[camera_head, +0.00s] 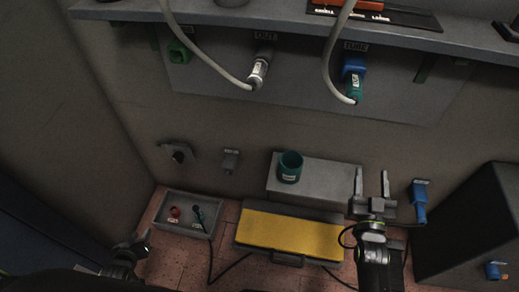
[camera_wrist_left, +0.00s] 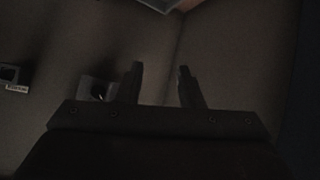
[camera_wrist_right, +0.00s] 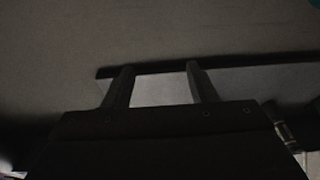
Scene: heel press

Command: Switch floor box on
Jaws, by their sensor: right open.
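A low floor box with a wide yellow top (camera_head: 290,232) and a grey frame lies on the reddish tiled floor. A small grey tab (camera_head: 288,260) sticks out at its front edge, and dark cables run on the floor beside it. I cannot tell from its look whether it is on. My right gripper (camera_head: 372,184) is open and empty, raised over the box's right end, fingers pointing to the wall. My left gripper (camera_head: 140,240) is low at the left, left of the yellow box and apart from it. Its two fingers stand apart and empty in the left wrist view (camera_wrist_left: 160,85).
A shallow grey tray (camera_head: 160,222) holds a red item and a dark teal item. A grey block (camera_head: 325,180) behind the yellow box carries a teal cup (camera_head: 290,166). A dark cabinet (camera_head: 470,220) stands right. A shelf (camera_head: 230,20) with hanging cables overhangs the wall.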

